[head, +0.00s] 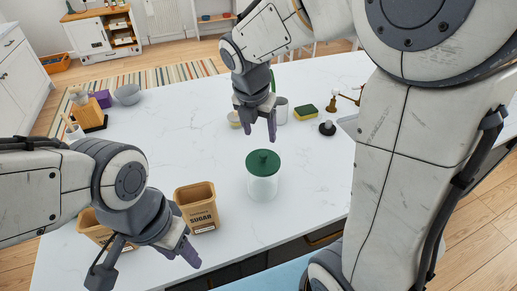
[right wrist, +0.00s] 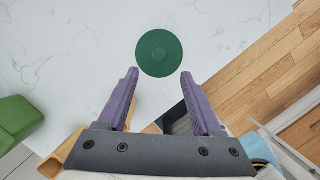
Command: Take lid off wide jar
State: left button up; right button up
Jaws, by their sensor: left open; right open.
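The wide jar (head: 263,188) is clear glass and stands upright on the white counter. Its round green lid (head: 263,160) with a small knob sits on top. The lid also shows from above in the right wrist view (right wrist: 160,53), just beyond the fingertips and roughly centred between them. My right gripper (head: 261,125) is open and empty, above and behind the jar in the head view, apart from the lid. My left gripper (head: 183,250) is open and empty at the front left, beside the sugar canister and away from the jar.
A tan sugar canister (head: 197,208) stands left of the jar, with another tan canister (head: 93,227) partly behind my left arm. A yellow-green sponge (head: 305,112) and a white cup (head: 281,110) are farther back. The counter (head: 180,140) around the jar is clear; its front edge is close.

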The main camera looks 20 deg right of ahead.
aim_at(263, 154)
jog(key=p+x, duration=0.1)
jog(key=x, duration=0.9)
jog(key=shift+s+a+f, duration=0.1)
jog(key=shift+a, duration=0.05)
grip_shut()
